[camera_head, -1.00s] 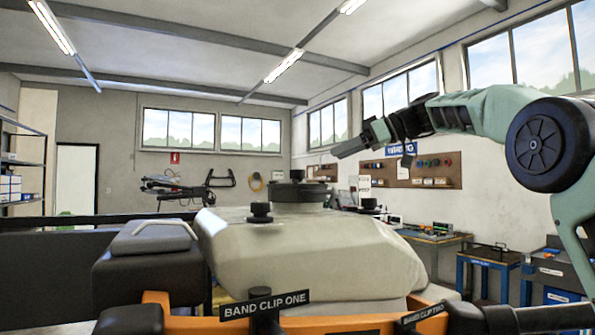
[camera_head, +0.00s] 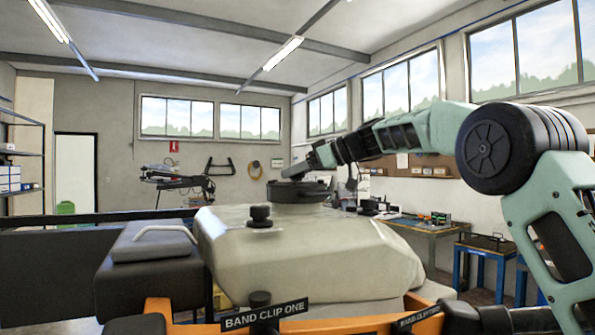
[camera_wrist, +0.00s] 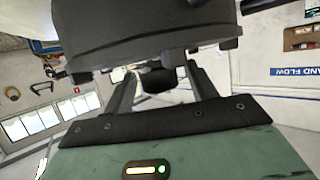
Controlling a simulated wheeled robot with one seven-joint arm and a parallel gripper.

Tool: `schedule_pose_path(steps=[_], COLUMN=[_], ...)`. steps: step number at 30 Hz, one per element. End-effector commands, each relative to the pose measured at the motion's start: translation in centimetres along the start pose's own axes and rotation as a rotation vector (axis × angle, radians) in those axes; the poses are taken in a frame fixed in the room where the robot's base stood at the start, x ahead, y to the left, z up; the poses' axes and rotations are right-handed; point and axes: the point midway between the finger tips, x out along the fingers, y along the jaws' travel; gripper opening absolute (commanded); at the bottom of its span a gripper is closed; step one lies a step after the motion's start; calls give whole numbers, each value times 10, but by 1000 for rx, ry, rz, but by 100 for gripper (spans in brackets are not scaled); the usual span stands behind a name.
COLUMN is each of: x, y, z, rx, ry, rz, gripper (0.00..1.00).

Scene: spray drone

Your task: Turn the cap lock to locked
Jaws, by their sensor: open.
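The tank cap (camera_head: 299,191) is a wide, round black lid on top of the pale tank (camera_head: 315,250). My gripper (camera_head: 288,173) reaches in from the right, with its tip just above the cap. In the wrist view, the dark round cap (camera_wrist: 150,30) fills the top of the picture, close to the fingers. My gripper (camera_wrist: 161,75) is open, its two fingers apart. A small black piece (camera_wrist: 158,80) shows between the fingers; I cannot tell whether it is the cap lock or something behind. Contact with the cap cannot be made out.
A black knob (camera_head: 260,215) stands on the tank in front of the cap. A label reading BAND CLIP ONE (camera_head: 265,314) is on the orange frame below. A dark grey box with a handle (camera_head: 150,245) is at the left. A workbench (camera_head: 440,230) stands at the right.

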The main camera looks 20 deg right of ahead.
Motion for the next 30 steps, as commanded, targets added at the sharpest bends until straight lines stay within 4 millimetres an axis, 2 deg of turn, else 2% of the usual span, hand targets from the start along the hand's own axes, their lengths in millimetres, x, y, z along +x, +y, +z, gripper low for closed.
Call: schedule_pose_path(steps=[2, 7, 19, 30], x=[0, 0, 0, 1], y=[0, 0, -1, -3], z=[0, 0, 2, 2], rx=[0, 0, 15, 112], ry=[0, 0, 2, 3], rz=[0, 0, 48, 295], gripper=[57, 12, 12, 12])
